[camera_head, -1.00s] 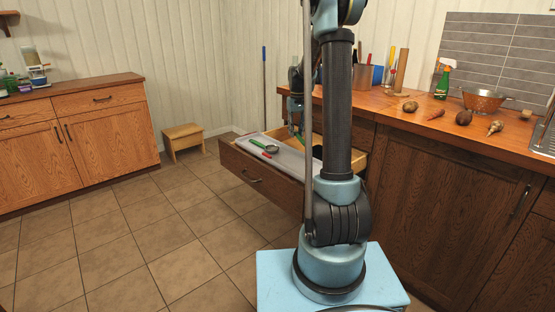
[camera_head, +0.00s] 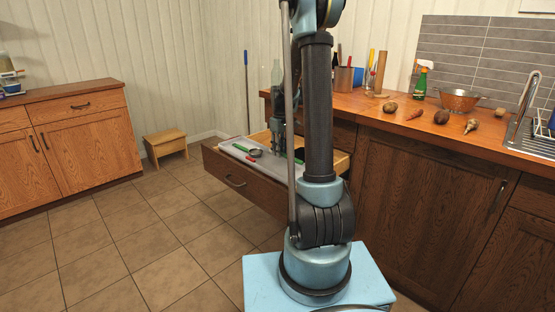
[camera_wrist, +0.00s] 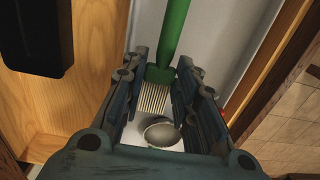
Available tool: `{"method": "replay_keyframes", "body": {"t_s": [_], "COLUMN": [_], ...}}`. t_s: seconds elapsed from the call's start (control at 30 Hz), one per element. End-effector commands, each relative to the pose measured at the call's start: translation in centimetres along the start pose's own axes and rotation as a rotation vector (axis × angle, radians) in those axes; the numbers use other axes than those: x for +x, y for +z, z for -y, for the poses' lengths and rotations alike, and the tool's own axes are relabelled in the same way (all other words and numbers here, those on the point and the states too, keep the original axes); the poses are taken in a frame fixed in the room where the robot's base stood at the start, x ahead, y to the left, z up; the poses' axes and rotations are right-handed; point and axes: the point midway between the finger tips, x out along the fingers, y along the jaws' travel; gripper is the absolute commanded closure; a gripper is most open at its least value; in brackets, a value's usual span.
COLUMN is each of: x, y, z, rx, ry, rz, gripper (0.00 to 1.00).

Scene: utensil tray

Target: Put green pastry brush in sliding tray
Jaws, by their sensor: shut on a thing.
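My gripper (camera_wrist: 161,88) has its fingers on both sides of the green pastry brush (camera_wrist: 173,38) and is shut on it near the bristles. The handle points away toward the top of the wrist view. The grey sliding tray (camera_wrist: 213,47) is below, inside the open drawer. A round metal spoon bowl (camera_wrist: 160,132) shows beneath the fingers. In the head view my gripper (camera_head: 280,151) is low over the tray (camera_head: 231,150); my arm hides part of the drawer. Whether the brush touches the tray is unclear.
The drawer (camera_head: 232,180) stands pulled out under the counter. The wooden drawer interior (camera_wrist: 95,45) is beside my gripper. A wooden stool (camera_head: 166,146) stands by the back wall.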

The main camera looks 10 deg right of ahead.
Motion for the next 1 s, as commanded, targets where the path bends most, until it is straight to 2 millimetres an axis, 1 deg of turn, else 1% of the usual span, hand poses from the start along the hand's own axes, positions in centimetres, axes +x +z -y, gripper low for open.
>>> {"method": "replay_keyframes", "body": {"t_s": [0.3,0.67,0.7,0.73,1.0], "x": [3.6,4.0,4.0,4.0,4.0], "y": [0.0,0.0,0.0,0.0,-0.1], "z": [-0.1,0.0,0.0,0.0,0.0], "rx": [0.0,0.0,0.0,0.0,-0.001], "ry": [0.0,0.0,0.0,0.0,0.0], "rz": [0.0,0.0,0.0,0.0,0.0], "gripper": [0.94,0.94,0.68,0.64,0.64]}}
